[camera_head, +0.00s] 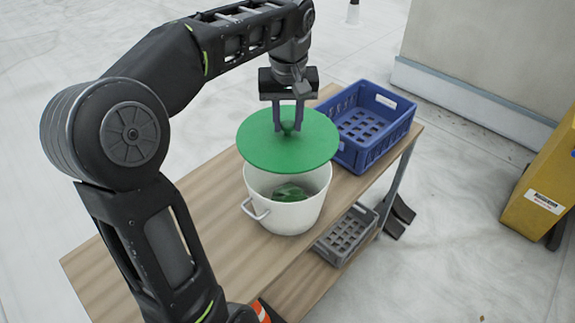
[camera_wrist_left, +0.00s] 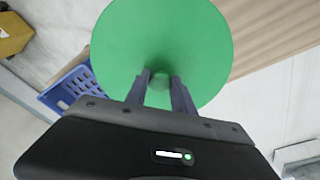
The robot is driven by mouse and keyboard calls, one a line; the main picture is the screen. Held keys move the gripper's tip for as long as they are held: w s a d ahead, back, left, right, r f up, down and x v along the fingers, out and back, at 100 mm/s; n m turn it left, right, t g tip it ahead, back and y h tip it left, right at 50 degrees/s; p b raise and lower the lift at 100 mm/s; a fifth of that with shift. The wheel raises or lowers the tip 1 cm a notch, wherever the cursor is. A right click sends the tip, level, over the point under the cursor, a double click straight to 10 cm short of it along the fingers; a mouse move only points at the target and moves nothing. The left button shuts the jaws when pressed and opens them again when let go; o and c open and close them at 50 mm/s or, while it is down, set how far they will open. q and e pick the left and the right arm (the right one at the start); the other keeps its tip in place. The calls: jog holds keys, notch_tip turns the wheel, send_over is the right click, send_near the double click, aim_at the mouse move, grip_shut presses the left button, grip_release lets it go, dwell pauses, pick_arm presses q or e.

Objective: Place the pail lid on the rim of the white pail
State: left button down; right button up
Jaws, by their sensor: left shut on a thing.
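The pail lid (camera_head: 262,145) is a flat green disc with a knob in its middle. My left gripper (camera_head: 289,128) is shut on the knob and holds the lid roughly level above the white pail (camera_head: 290,217). In the head view a gap shows between the lid's near edge and the pail, and the pail's opening is partly visible with something green inside. The lid hides the far rim. In the left wrist view the lid (camera_wrist_left: 160,40) fills the upper middle, with the fingers of my left gripper (camera_wrist_left: 161,84) on its knob; the pail is hidden there. My right gripper is not in view.
The pail stands on a wooden table (camera_head: 205,215). A blue crate (camera_head: 385,133) stands on the table behind and right of the pail. A grey crate (camera_head: 345,236) sits lower, under the tabletop. A yellow box (camera_head: 545,185) is at the far right. The tabletop left of the pail is clear.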

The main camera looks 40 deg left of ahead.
aim_at(288, 136)
pick_arm(q)
jog(key=shift+f+p, duration=0.35)
jog(key=shift+f, duration=2.8)
jog(key=shift+f+p, duration=0.3)
jog(key=shift+f, duration=1.6)
jog(key=shift+f, duration=0.2)
jog(key=c, duration=1.1)
grip_release()
jog(key=shift+r, duration=0.1)
jog(key=shift+r, duration=0.1)
jog(key=r, duration=0.4)
jog(key=s+r, duration=0.1)
jog(key=r, duration=0.3)
jog(key=d+r+b, duration=0.1)
jog(key=r, duration=0.3)
jog(key=shift+s, duration=0.15)
